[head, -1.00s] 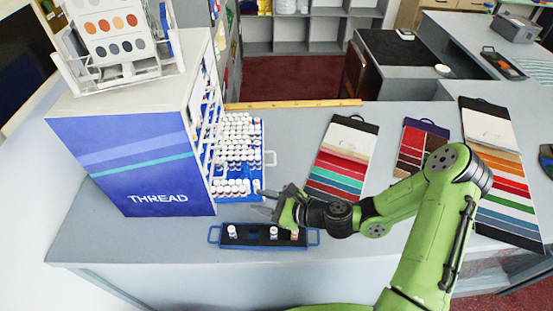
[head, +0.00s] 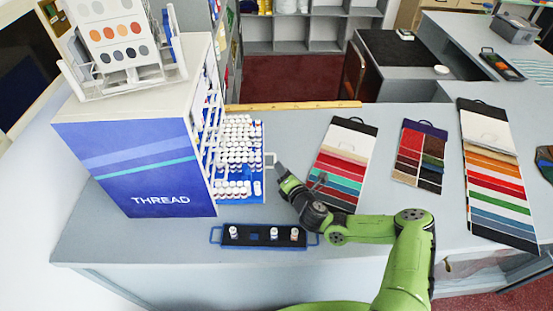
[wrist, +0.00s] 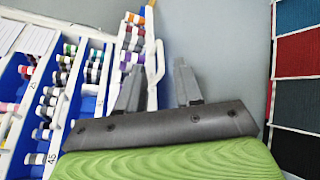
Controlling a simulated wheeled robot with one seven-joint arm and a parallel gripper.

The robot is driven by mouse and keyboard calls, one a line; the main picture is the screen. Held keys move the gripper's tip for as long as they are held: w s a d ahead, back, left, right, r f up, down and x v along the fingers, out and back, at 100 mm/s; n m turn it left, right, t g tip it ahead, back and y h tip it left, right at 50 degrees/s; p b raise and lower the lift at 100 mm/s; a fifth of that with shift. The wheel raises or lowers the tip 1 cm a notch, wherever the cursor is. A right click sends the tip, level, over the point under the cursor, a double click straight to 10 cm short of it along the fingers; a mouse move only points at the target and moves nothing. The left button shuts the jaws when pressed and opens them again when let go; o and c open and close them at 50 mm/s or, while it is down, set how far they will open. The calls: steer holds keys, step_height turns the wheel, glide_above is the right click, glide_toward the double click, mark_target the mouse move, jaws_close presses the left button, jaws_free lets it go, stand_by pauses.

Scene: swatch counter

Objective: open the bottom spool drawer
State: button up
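The white and blue thread cabinet (head: 135,175) stands at the left of the counter. A low drawer (head: 264,140) full of spools sticks out from its right side. The drawer's white handle (head: 272,160) is on its outer end. My gripper (head: 280,170) is at the handle, low over the counter. In the wrist view my gripper (wrist: 158,90) has its two fingers spread apart. The white handle (wrist: 158,62) shows beyond and between them, nearer the left finger. I cannot tell whether a finger touches it.
A dark tray (head: 263,243) with a few spools lies in front of the cabinet. Fabric swatch cards (head: 345,150) lie to the right of my gripper. A yellow ruler (head: 295,104) lies along the back edge. Bare counter lies between drawer and cards.

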steer(key=x, duration=0.6)
steer(key=shift+w+a, duration=0.1)
steer(key=shift+c, duration=0.5)
jaws_close()
